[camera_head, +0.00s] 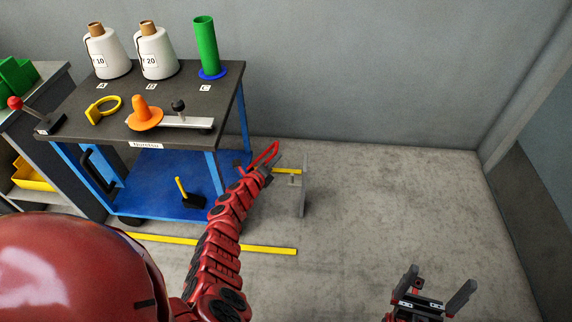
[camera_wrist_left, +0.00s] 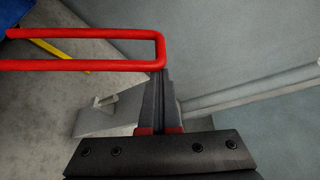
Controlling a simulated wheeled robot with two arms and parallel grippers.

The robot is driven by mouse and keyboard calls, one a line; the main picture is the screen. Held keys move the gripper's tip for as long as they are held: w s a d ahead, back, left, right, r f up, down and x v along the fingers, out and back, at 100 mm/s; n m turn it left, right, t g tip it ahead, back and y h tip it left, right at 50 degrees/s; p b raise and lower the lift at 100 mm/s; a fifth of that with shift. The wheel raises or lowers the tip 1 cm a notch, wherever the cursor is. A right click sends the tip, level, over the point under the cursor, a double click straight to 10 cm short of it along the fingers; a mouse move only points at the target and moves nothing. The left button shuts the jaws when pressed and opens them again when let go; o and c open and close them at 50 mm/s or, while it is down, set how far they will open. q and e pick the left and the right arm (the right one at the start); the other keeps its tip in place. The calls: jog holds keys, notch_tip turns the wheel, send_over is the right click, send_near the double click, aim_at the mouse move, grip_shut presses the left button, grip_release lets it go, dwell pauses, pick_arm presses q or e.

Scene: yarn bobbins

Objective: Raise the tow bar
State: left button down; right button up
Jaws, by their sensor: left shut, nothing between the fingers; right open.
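The tow bar (camera_head: 265,154) is a red loop sticking out from the right end of the blue cart (camera_head: 150,175), low and slanting. It also shows in the left wrist view as a red loop (camera_wrist_left: 90,65) across the upper left. My left gripper (camera_head: 277,162) is shut and empty at the loop's outer end. In the left wrist view its closed dark fingers (camera_wrist_left: 165,95) lie at the loop's rounded end; I cannot tell whether they touch it. My right gripper (camera_head: 434,288) is open and empty above the bare floor at the lower right.
A grey upright plate (camera_head: 303,192) stands right of my left gripper. The floor (camera_head: 400,200) further right is free.

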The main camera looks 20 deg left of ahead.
pick_arm(q)
jog(key=shift+s+a+r, duration=0.25)
jog(key=shift+a+r, duration=0.2)
jog(key=shift+a, duration=0.35)
jog(key=shift+s+a+r, duration=0.2)
jog(key=shift+a+r, duration=0.25)
jog(key=shift+a, duration=0.3)
jog(key=shift+s+a+r, duration=0.25)
jog(key=shift+a+r, duration=0.2)
jog(key=shift+a, duration=0.35)
